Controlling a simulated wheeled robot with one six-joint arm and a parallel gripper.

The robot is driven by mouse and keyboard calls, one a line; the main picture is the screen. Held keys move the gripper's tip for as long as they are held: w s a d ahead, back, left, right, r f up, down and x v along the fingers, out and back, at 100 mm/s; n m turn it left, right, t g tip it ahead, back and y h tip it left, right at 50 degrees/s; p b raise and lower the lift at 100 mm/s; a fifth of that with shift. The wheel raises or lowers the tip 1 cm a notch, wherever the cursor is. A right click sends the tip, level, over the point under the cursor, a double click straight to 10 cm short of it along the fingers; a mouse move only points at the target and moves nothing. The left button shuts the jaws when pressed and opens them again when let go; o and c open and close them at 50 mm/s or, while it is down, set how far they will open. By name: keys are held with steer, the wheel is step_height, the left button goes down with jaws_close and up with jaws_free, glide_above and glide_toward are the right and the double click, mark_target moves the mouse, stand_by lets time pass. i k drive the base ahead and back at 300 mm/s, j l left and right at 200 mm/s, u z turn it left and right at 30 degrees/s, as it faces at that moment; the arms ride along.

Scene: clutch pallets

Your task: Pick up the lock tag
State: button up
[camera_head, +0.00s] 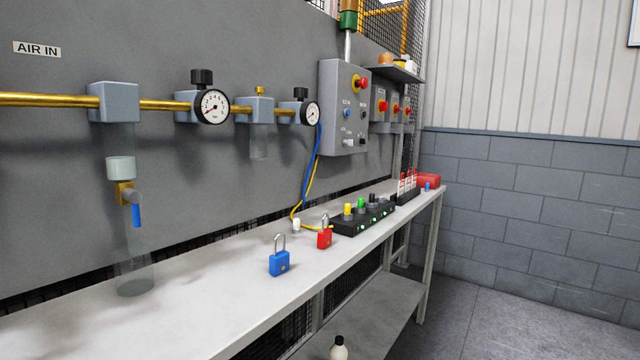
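Several red and white tags (407,181) stand upright in a dark holder (407,197) near the far end of the bench; they look like the lock tags, but their print is too small to read. A blue padlock (279,262) and a red padlock (324,238) stand on the bench nearer to me, both with shackles up. My gripper is not in view.
The long grey bench (215,285) runs along a grey panel. A black box with colored knobs (362,219) stands between the padlocks and the tag holder. A red case (429,181) lies behind the tags. Gauges, a brass pipe (45,100) and a control box (344,105) stick out above.

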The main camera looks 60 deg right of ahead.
mark_target(401, 187)
steer(key=z, duration=2)
steer(key=i+l+u, duration=0.15)
steer(key=i+l, duration=0.15)
steer(key=i+l+u, duration=0.1)
steer(key=i+l, duration=0.25)
steer(key=i+l+u, duration=0.15)
steer(key=i+l, duration=0.25)
steer(key=i+l+u, duration=0.15)
steer(key=i+l, duration=0.2)
steer(key=i+l+u, duration=0.1)
steer(key=i+l, duration=0.2)
steer(key=l, duration=0.25)
steer(key=i+l+u, duration=0.15)
steer(key=l, duration=0.3)
steer(key=i, duration=0.1)
